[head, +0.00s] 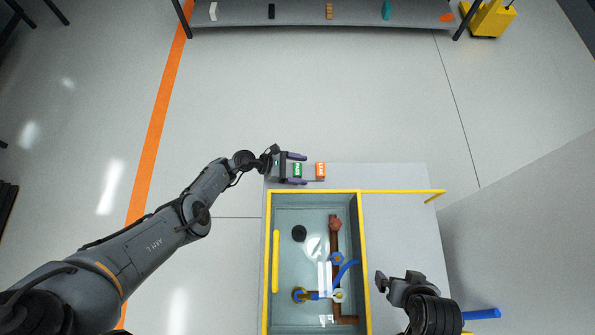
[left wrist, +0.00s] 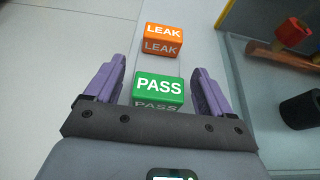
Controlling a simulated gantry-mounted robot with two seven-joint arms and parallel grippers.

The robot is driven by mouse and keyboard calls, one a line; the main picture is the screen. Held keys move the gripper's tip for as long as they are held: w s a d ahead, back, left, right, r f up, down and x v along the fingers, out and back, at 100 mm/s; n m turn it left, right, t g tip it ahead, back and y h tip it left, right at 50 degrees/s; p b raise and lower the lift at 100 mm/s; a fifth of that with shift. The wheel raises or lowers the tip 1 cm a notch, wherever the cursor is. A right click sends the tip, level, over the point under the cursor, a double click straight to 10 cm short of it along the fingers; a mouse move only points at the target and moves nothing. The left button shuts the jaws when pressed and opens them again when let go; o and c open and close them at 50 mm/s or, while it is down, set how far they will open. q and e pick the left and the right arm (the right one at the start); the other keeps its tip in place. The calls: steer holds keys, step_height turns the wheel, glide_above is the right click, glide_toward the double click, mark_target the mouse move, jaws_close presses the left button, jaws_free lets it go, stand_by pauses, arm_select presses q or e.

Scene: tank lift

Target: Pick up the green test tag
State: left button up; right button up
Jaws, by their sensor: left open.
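The green test tag (head: 297,170), marked PASS, sits on a grey strip at the far left of the pale table. It also shows in the left wrist view (left wrist: 159,86). My left gripper (head: 304,169) is open, with one purple finger on each side of the green tag. In the left wrist view there is a gap between each finger and the tag. An orange tag (head: 320,170) marked LEAK stands just beyond the fingertips, apart from the green one. My right gripper (head: 384,284) is near the right side of the tank, its jaws unclear.
A yellow-rimmed tank (head: 316,192) with pipes, valves and a black cylinder (head: 299,233) lies close beside the tags. A yellow bar (head: 405,191) runs right from its corner. The table right of the tank is mostly clear. A shelf (head: 300,13) with small objects stands far back.

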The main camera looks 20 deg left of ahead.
arm_select(q)
steer(key=shift+d, duration=0.1)
steer(key=c, duration=1.1)
steer(key=shift+o, duration=0.2)
